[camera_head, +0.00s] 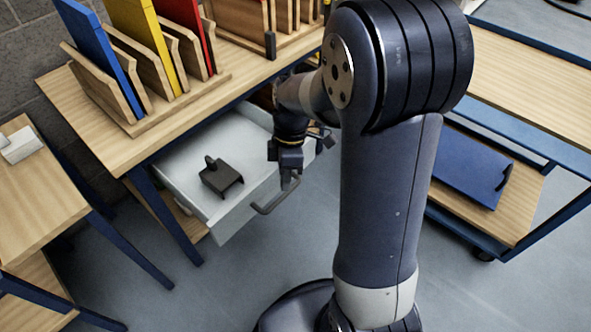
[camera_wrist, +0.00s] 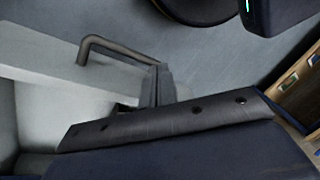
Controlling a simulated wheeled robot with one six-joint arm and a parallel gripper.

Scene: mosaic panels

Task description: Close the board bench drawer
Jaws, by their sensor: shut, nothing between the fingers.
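The board bench (camera_head: 104,142) has a wooden top and blue legs. Its white drawer (camera_head: 248,207) stands pulled out below the top, with a dark bar handle (camera_head: 265,208) on its front. A small black object (camera_head: 221,178) lies inside the drawer. My gripper (camera_head: 289,182) is shut and empty at the drawer's front, close to the handle. In the wrist view the fingers (camera_wrist: 158,88) are by the drawer front beside one end of the handle (camera_wrist: 115,47). I cannot tell whether they touch it.
Blue, yellow and red boards (camera_head: 146,35) stand in wooden racks on the bench. A smaller wooden table (camera_head: 35,200) is at the left. A blue-framed cart (camera_head: 535,95) with a blue panel (camera_head: 470,168) on its lower shelf is at the right. Grey floor lies open before the drawer.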

